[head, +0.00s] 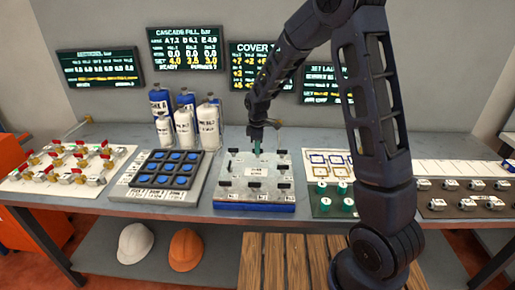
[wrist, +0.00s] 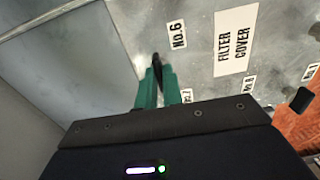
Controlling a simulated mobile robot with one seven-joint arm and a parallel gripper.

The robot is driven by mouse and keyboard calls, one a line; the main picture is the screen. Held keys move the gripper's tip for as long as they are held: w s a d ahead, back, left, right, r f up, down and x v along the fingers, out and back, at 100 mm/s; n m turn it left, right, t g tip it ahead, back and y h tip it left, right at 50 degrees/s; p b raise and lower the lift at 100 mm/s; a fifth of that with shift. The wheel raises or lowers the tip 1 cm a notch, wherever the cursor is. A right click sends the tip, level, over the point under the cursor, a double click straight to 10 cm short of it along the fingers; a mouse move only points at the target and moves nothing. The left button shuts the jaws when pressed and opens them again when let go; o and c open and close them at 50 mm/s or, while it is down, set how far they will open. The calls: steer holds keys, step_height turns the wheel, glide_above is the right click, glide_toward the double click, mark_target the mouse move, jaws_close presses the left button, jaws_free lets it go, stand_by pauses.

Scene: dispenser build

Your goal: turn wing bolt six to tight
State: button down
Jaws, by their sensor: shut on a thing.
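The filter cover (head: 228,184) is a light grey plate on a blue base on the bench, with several dark wing bolts around its edge. My gripper (head: 257,150) points down at the cover's far edge. In the wrist view its green fingers (wrist: 160,82) are shut on a dark wing bolt (wrist: 156,60) beside the "No.6" label (wrist: 177,30). The fingers hide most of this bolt, so how far it is turned cannot be told.
Another dark wing bolt (wrist: 301,99) stands at the cover's edge. Left of the cover is a tray of blue round pieces (head: 153,176), with white and blue bottles (head: 207,127) behind. Right is a dark mat with green cylinders (head: 346,207). Screens hang on the back wall.

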steer(key=m, duration=0.8)
steer(key=shift+m, duration=0.3)
steer(key=m, duration=0.3)
steer(key=shift+m, duration=2.4)
steer(key=c, duration=1.5)
jaws_free()
steer(key=shift+c, duration=0.2)
